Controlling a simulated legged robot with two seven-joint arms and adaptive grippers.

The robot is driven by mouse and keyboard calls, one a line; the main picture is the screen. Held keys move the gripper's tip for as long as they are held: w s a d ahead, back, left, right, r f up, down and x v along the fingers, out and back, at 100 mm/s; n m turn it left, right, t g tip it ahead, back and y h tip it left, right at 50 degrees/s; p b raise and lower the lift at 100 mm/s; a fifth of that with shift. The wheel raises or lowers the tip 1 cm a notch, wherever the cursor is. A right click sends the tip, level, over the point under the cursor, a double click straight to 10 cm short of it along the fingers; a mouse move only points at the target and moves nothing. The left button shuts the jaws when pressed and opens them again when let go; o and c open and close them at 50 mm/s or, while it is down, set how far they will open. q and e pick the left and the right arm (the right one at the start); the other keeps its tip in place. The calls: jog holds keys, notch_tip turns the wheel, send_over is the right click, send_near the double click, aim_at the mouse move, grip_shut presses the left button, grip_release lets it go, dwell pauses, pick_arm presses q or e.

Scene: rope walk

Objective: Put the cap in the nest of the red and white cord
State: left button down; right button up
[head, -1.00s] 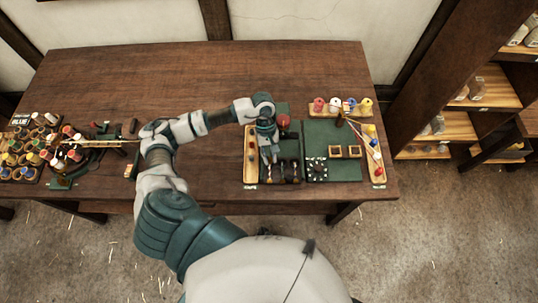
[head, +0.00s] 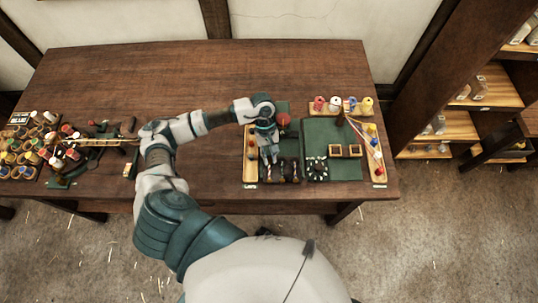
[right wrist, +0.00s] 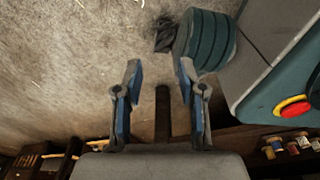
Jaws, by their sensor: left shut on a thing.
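My left gripper (head: 268,155) points down over the left part of the green work mat, just above a dark rack (head: 281,172) with several rounded places. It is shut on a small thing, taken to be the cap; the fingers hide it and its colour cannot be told. The rack's cords are too small to tell which place is the red and white one. A pale wooden tray (head: 251,178) stands left of the gripper with small coloured pieces in it. My right gripper (right wrist: 160,75) is open and empty in the right wrist view, above the floor.
Spools (head: 335,103) stand behind. The table's middle (head: 180,80) is clear.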

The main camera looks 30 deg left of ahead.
pick_arm(q)
jog(key=shift+a+f, duration=0.15)
jog(key=shift+f, duration=0.05)
pick_arm(e)
jog(key=shift+w+d+r, duration=0.1)
jog(key=shift+w, duration=0.05)
pick_arm(q)
jog(key=shift+b, duration=0.3)
pick_arm(e)
jog(key=shift+w, duration=0.1)
pick_arm(q)
jog(key=shift+f, duration=0.1)
jog(key=c, duration=1.1)
grip_release()
pick_arm(e)
jog(key=shift+w+a+r, duration=0.2)
jog(key=shift+w, duration=0.35)
jog(key=shift+a+r, duration=0.1)
jog(key=shift+a, duration=0.05)
pick_arm(q)
jog(key=shift+r, duration=0.25)
jog(key=shift+r+p, duration=0.5)
jog(key=shift+p, duration=0.4)
jog(key=b+v, duration=0.1)
jog(key=v, duration=1.1)
jog(key=shift+b, duration=0.3)
pick_arm(e)
jog(key=shift+s+d+f, duration=0.2)
jog(key=shift+s+f, duration=0.05)
jog(key=shift+s, duration=0.15)
